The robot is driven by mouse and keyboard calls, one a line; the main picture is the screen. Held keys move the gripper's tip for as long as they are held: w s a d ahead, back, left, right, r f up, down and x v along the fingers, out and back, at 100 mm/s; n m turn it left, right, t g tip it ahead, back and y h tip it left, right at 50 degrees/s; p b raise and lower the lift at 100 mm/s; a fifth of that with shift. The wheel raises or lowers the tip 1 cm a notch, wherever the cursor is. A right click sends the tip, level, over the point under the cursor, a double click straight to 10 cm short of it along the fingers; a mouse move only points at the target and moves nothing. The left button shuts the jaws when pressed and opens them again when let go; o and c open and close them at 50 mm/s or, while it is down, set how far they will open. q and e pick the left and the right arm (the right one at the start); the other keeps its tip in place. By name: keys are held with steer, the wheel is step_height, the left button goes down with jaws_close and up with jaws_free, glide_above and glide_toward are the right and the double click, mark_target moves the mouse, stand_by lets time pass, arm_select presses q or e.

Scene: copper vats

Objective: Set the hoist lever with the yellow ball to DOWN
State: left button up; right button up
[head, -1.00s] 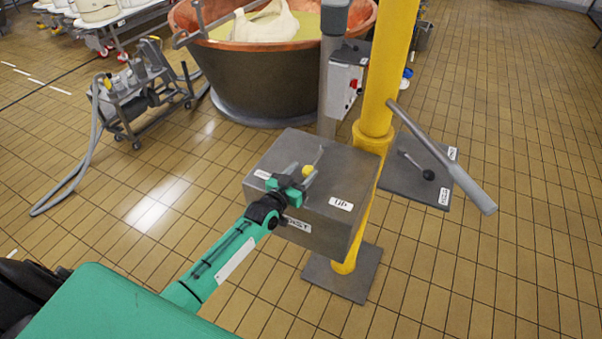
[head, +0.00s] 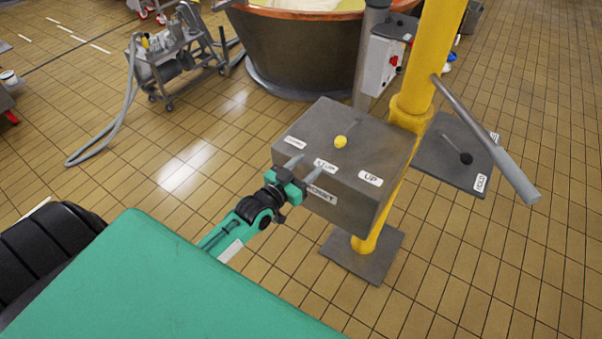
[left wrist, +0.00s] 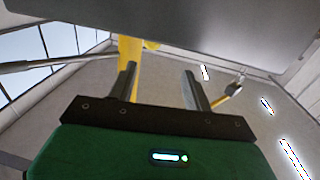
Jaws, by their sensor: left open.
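A grey hoist box (head: 320,121) is fixed to the yellow post. On its top a thin lever ends in a yellow ball (head: 340,141). The ball points toward the near edge, roughly in line with the middle label (head: 326,166), between a left label (head: 295,142) too small to read surely and the UP label (head: 370,179). My left gripper (head: 304,167) is open and empty at the box's near edge, apart from the ball. Its fingers (left wrist: 160,85) also show in the left wrist view, below a grey surface, probably the box. My right gripper is not seen.
The yellow post (head: 432,60) stands right of the box, with a long grey bar (head: 490,140) sticking out. A copper vat (head: 300,50) and pump cart (head: 175,65) stand farther back.

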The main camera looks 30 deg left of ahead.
arm_select(q)
steer(key=shift+s+a, duration=0.15)
steer(key=shift+s, duration=0.75)
